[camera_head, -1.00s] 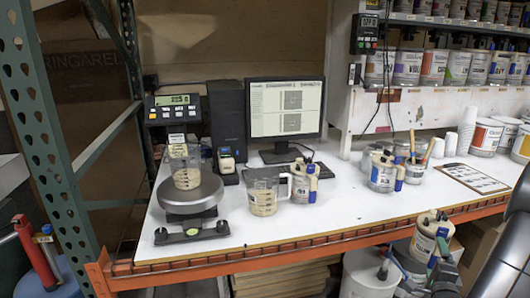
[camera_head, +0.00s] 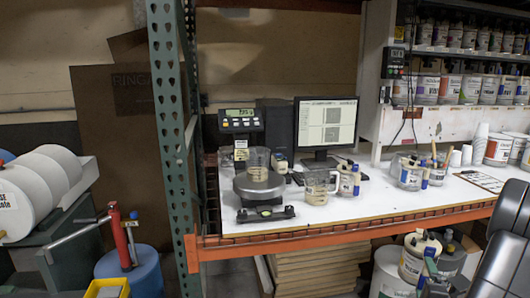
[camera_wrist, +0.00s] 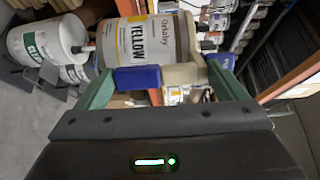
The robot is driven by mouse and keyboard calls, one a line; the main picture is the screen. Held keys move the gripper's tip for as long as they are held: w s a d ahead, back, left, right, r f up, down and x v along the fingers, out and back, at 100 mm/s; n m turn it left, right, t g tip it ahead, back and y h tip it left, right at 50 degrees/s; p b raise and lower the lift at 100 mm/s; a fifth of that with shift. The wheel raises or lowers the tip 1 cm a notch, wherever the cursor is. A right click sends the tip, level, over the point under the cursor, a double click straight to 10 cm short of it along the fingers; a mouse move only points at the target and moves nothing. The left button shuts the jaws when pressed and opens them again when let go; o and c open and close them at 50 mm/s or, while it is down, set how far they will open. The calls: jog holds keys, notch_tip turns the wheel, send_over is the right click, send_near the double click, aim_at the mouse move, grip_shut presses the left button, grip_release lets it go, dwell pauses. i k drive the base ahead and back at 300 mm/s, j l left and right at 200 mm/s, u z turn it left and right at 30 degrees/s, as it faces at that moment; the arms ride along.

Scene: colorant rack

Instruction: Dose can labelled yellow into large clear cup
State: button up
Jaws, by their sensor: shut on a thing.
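The can labelled yellow (camera_wrist: 153,40) fills the upper middle of the wrist view, its label turned sideways. My gripper (camera_wrist: 172,78) has green fingers with blue pads, shut on the can's handle side. In the head view the held can (camera_head: 412,262) hangs at the lower right, in front of and below the table edge, with my gripper (camera_head: 428,268) beside it. A clear cup (camera_head: 257,164) stands on the round scale plate (camera_head: 258,187), with some pale content low in it. A clear jug with a handle (camera_head: 317,189) stands on the table right of the scale.
The scale display (camera_head: 240,118) is lit. A blue drum (camera_head: 135,264) stands farther left.

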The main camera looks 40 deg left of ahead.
aim_at(257, 158)
jog(key=u, duration=1.05)
jog(key=l, duration=0.65)
jog(key=i+l+u, duration=0.1)
jog(key=l, duration=0.55)
